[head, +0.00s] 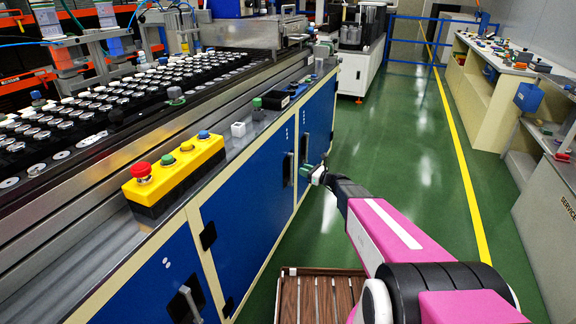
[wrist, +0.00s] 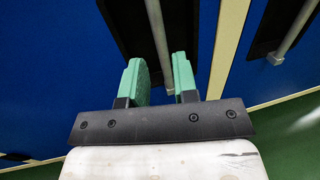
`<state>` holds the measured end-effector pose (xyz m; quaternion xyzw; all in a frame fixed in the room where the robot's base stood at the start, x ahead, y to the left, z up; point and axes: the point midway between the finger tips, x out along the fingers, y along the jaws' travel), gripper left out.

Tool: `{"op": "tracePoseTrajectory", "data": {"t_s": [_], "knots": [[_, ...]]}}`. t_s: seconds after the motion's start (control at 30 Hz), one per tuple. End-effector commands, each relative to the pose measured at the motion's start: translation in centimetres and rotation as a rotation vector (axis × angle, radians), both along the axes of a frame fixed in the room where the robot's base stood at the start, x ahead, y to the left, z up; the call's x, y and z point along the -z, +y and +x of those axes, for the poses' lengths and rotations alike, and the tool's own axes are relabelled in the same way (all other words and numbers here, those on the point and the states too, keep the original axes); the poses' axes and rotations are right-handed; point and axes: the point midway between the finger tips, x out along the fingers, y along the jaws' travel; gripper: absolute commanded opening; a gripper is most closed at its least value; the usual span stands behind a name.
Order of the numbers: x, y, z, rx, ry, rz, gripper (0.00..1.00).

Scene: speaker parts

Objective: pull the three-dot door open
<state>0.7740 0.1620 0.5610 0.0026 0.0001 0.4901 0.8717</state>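My gripper (head: 312,173) is at the row of blue doors, by two black-backed handles. In the wrist view its two green fingers (wrist: 160,82) stand apart, one on each side of the lower part of a grey bar handle (wrist: 160,36). Some gap shows beside the bar. That handle appears to be the one on the middle blue door (head: 245,210), at its far edge (head: 288,168). Small white dots mark this door near the top, too small to count surely. The door looks shut.
A cream post (wrist: 229,45) separates this door from the farther door, whose handle (wrist: 292,32) is close on the right. The nearest door (head: 165,275) has pale dots. A wooden slatted surface (head: 318,298) lies below my arm. Green floor (head: 400,130) is clear to the right.

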Motion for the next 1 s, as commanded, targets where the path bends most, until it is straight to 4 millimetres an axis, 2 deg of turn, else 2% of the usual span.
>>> {"op": "tracePoseTrajectory", "data": {"t_s": [0.3,0.5,0.7,1.0], "knots": [[0.1,4.8,3.0,-0.003,-0.003,-0.003,0.27],[0.1,7.2,4.4,-0.003,-0.002,-0.004,0.27],[0.0,8.2,5.0,-0.002,-0.002,-0.004,0.27],[0.0,8.3,5.0,-0.001,-0.003,-0.004,0.27]]}}
